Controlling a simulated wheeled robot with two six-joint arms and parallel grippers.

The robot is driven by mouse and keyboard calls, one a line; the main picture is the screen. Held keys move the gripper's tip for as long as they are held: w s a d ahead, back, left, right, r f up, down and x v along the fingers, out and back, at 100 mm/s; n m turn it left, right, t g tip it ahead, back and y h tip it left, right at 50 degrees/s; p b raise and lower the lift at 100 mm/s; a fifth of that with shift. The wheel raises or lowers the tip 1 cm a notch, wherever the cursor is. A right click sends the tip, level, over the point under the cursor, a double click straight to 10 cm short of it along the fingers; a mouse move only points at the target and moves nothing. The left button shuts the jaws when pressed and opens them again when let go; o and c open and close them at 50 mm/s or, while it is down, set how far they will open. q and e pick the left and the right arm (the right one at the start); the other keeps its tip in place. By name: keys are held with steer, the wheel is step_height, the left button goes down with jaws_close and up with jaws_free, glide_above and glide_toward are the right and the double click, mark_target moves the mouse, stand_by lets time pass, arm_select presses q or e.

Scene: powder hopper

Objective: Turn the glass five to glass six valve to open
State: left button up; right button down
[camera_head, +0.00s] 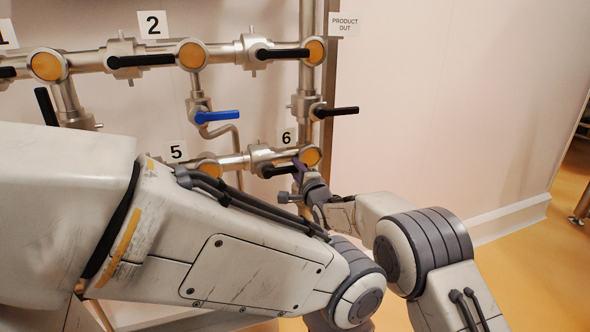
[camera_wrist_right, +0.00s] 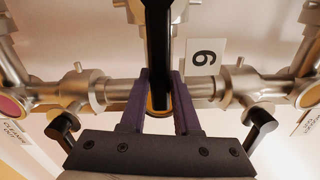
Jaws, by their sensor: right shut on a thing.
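Glass five (camera_head: 208,170) and glass six (camera_head: 311,156) are amber sight glasses at the ends of a short steel pipe in the head view. The valve between them (camera_head: 262,157) has a black lever handle (camera_wrist_right: 157,45), which lies roughly along that pipe, pointing toward glass six. My right gripper (camera_head: 298,172) is at the handle's free end, in front of glass six. In the right wrist view, its purple fingers (camera_wrist_right: 159,108) are shut on the handle, one on each side, partly hiding the amber glass behind. My left gripper is out of view.
The label 6 (camera_wrist_right: 206,52) is beside the glass. A vertical-pipe valve with a black handle (camera_head: 337,111) and a blue-handled valve (camera_head: 217,116) are above. More piping runs along the top. My arm links cover the lower left. Open floor (camera_head: 520,235) is at the right.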

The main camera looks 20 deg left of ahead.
steer(key=shift+f, duration=0.95)
steer(key=c, duration=0.7)
jaws_free()
steer(key=shift+r, duration=0.25)
steer(key=shift+d, duration=0.1)
steer(key=shift+r+b+v, duration=0.2)
steer(key=shift+b+v, duration=0.6)
steer(key=shift+v, duration=4.35)
steer(key=shift+d, duration=0.1)
